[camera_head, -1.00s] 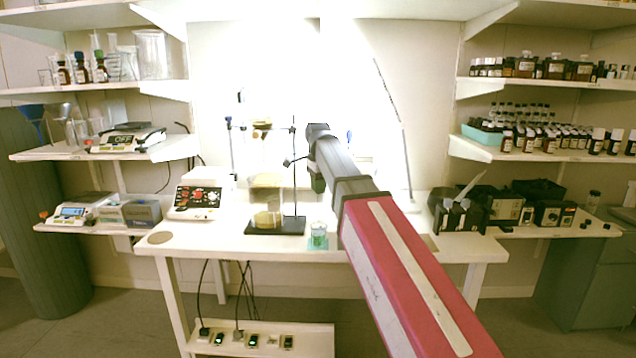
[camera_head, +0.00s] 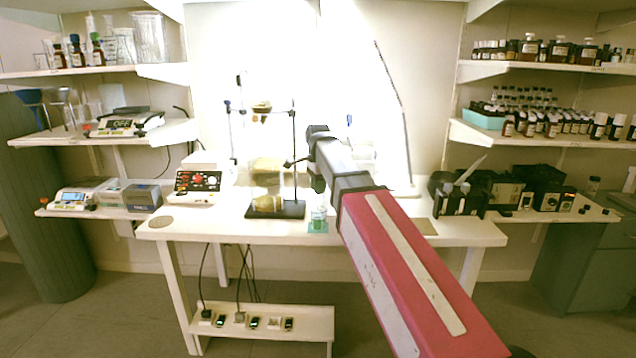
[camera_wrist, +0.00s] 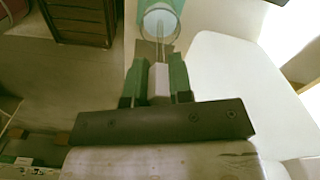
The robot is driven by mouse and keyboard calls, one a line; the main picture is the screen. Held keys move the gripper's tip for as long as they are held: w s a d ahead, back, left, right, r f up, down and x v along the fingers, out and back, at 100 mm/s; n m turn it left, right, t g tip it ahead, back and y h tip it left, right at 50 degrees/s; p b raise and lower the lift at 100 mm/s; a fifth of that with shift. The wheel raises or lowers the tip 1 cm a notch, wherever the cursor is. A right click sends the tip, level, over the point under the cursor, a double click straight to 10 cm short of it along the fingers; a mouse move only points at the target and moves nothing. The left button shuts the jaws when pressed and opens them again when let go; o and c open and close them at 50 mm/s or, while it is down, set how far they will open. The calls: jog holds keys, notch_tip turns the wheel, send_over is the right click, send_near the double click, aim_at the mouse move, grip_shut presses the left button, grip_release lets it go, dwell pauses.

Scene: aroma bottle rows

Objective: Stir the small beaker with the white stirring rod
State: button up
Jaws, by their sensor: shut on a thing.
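The small beaker (camera_head: 318,218) is clear glass with greenish contents and stands on a teal mat (camera_head: 311,231) near the front of the white bench. It also shows at the top of the wrist view (camera_wrist: 148,22). My gripper (camera_head: 318,186) is pointed down just above the beaker. In the wrist view, its green fingers (camera_wrist: 160,70) are shut on the pale end of the white stirring rod (camera_wrist: 159,82). The rod's thin part reaches into the beaker's outline; its tip depth is unclear.
A stand with a dark base (camera_head: 276,209) and a round flask (camera_head: 266,203) is close left of the beaker. Black instruments (camera_head: 458,196) are at the right. The bench front (camera_head: 230,229) is clear.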

jog(key=shift+f, duration=1.25)
jog(key=shift+d, duration=0.1)
